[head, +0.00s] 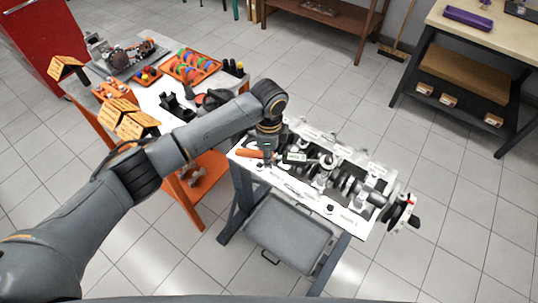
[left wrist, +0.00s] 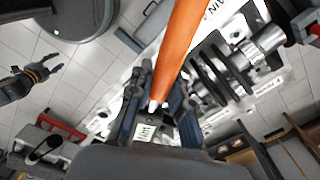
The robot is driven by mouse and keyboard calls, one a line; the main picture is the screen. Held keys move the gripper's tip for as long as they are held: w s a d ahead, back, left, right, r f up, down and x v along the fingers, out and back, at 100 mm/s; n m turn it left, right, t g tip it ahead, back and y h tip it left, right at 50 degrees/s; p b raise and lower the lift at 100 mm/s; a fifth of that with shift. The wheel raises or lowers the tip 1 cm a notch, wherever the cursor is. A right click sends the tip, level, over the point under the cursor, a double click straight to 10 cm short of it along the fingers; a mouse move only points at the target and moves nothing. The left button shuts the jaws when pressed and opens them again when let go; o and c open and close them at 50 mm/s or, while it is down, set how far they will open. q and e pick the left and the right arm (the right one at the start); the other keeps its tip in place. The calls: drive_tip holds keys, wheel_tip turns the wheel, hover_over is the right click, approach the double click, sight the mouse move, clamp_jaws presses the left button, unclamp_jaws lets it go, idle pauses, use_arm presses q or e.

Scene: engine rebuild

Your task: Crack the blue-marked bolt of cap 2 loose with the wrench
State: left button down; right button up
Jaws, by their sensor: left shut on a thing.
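The wrench has an orange handle (head: 250,153) and a dark shaft with a small display (head: 295,157). It lies across the engine block (head: 290,185) near the crankshaft (head: 345,185). My left gripper (head: 268,141) is above the block's left part, shut on the wrench. In the left wrist view the orange handle (left wrist: 182,42) runs up from between the fingers of my left gripper (left wrist: 157,106). My right gripper (left wrist: 50,68) shows at the left of that view, apart from the block, its fingers spread and empty. I cannot pick out cap 2 or a blue-marked bolt.
A grey tray (head: 285,235) is below the block in the stand. An orange-legged table (head: 150,95) at the left holds coloured parts in an orange tray (head: 190,67). A workbench (head: 500,40) stands at the back right. The floor between is clear.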

use_arm(q)
drive_tip(key=shift+r+p, duration=0.15)
drive_tip(key=shift+p, duration=0.8)
idle(1.5)
drive_tip(key=shift+f+b, duration=0.65)
drive_tip(key=shift+f, duration=0.5)
idle(1.0)
idle(0.3)
drive_tip(key=shift+s+a+n+p, duration=0.1)
drive_tip(key=shift+s+n+p, duration=0.6)
drive_tip(key=shift+p, duration=0.55)
drive_tip(key=shift+s, duration=0.1)
drive_tip(key=shift+s+n+p, duration=0.4)
drive_tip(key=shift+s+p, duration=0.4)
drive_tip(key=shift+p, duration=0.35)
drive_tip(key=shift+s+n+p, duration=0.6)
drive_tip(key=shift+s+p, duration=0.05)
drive_tip(key=shift+s, duration=0.2)
